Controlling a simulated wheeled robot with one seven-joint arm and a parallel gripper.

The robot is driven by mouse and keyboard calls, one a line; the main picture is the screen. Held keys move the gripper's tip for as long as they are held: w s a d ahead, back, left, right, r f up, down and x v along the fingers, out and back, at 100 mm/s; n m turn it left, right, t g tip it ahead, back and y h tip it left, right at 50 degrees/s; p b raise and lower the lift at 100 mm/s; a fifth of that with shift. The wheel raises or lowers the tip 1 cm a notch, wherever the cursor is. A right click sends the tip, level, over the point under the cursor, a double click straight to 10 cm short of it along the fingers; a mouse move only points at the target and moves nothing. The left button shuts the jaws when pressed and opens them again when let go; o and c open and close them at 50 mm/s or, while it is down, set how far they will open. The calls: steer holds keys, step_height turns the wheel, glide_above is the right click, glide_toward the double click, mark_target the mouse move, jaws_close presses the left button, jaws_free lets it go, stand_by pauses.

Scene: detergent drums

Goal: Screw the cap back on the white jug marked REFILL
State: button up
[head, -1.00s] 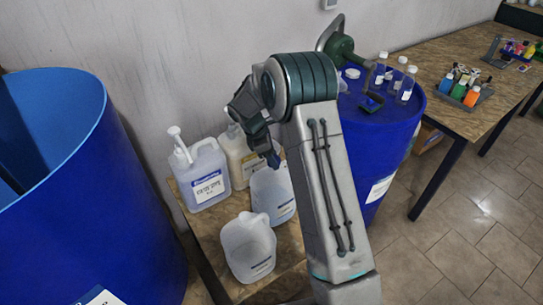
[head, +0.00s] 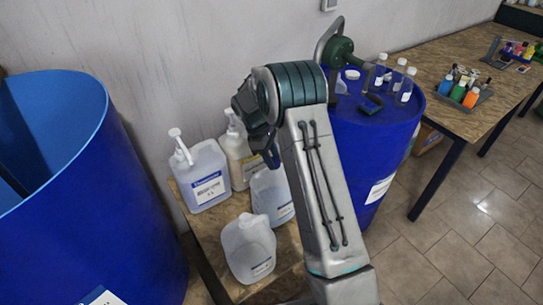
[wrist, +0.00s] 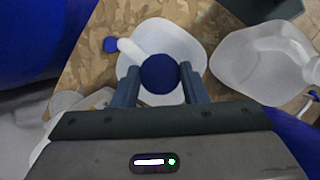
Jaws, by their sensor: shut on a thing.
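My gripper (wrist: 160,84) is shut on a blue cap (wrist: 160,73), with one finger on each side of it. In the wrist view, the cap is above a white jug (wrist: 186,42) with a pale handle. The cap hides the jug's mouth, so I cannot tell whether it touches the neck. In the head view this jug (head: 266,185) stands below my gripper (head: 272,160). The cap is not clear there. The jugs' label text is too small to read.
A second white jug (head: 248,252) stands nearer the front; it also shows in the wrist view (wrist: 262,62). Two pump bottles (head: 207,182) (head: 238,150) stand behind. Another blue cap (wrist: 110,44) lies on the table. Blue drums (head: 100,210) (head: 385,150) flank the table.

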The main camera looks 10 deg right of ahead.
steer(key=shift+f+m, duration=0.1)
steer(key=shift+m, duration=0.3)
steer(key=m+y, duration=0.1)
steer(key=m, duration=0.1)
steer(key=m+g+y, duration=0.1)
steer(key=m, duration=0.2)
steer(key=shift+w+d+g, duration=0.1)
steer(key=shift+d+g, duration=0.05)
steer(key=shift+g, duration=0.15)
steer(key=shift+m, duration=0.4)
steer(key=shift+f, duration=0.1)
steer(key=m+y, duration=0.1)
steer(key=m, duration=0.1)
steer(key=m+y, duration=0.1)
steer(key=m, duration=0.2)
steer(key=shift+d+m+g, duration=0.15)
steer(key=shift+m+g, duration=0.15)
